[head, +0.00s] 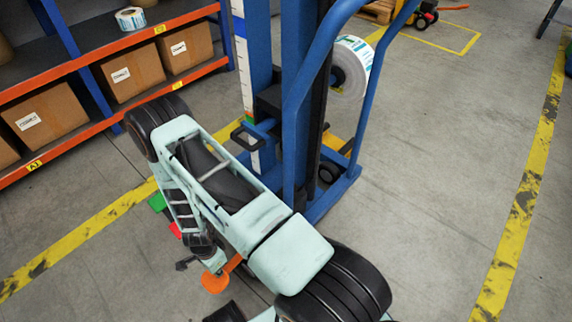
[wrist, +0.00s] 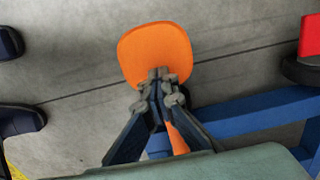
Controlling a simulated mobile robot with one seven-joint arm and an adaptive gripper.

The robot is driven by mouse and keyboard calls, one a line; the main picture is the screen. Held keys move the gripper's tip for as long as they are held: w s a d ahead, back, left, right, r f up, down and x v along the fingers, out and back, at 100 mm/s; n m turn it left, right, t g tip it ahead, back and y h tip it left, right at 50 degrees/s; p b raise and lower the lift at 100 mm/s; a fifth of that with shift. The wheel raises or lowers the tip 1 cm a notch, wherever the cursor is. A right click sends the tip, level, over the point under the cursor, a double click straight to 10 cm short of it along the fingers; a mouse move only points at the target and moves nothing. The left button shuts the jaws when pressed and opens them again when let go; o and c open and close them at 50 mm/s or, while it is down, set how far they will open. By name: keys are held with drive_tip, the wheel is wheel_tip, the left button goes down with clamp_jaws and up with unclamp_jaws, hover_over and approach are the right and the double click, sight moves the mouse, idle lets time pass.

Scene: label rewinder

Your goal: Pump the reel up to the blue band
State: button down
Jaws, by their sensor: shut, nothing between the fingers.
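The blue rewinder (head: 297,100) stands in the middle of the head view. Its white reel (head: 352,65) is on the far right side of the mast. A white scale strip (head: 247,75) on the left has a blue band (head: 240,27) near the top and green and orange marks low down. The dark carriage (head: 268,103) is beside the strip's lower part, well below the blue band. The orange foot pedal (head: 213,283) is near the floor; its pad also shows in the wrist view (wrist: 155,48). My gripper (wrist: 160,76) is shut and empty, its tips over the pad's near edge. Contact is unclear.
A green pad (head: 157,202) and a red one (head: 175,230) show beside my arm. Blue base legs (wrist: 255,112) lie right of the pedal. Shelving (head: 90,62) with boxes stands left. The floor at right is clear.

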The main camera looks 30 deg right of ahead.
drive_tip(key=shift+d+f, duration=0.3)
drive_tip(key=shift+f, duration=0.25)
drive_tip(key=shift+d+f, duration=0.25)
drive_tip(key=shift+f, duration=0.3)
wheel_tip(320, 180, up, 16)
drive_tip(key=p, duration=1.1)
drive_tip(key=shift+a+r+p, duration=0.2)
drive_tip(key=shift+a+p, duration=0.15)
drive_tip(key=f+b, duration=0.4)
drive_tip(key=f, duration=0.1)
drive_tip(key=f+b, duration=0.4)
drive_tip(key=f, duration=0.1)
drive_tip(key=f+b, duration=0.4)
drive_tip(key=f, duration=0.1)
drive_tip(key=shift+d, duration=0.3)
drive_tip(key=shift+f, duration=0.5)
wheel_tip(320, 180, up, 16)
drive_tip(key=p, duration=1.2)
drive_tip(key=shift+a, duration=0.3)
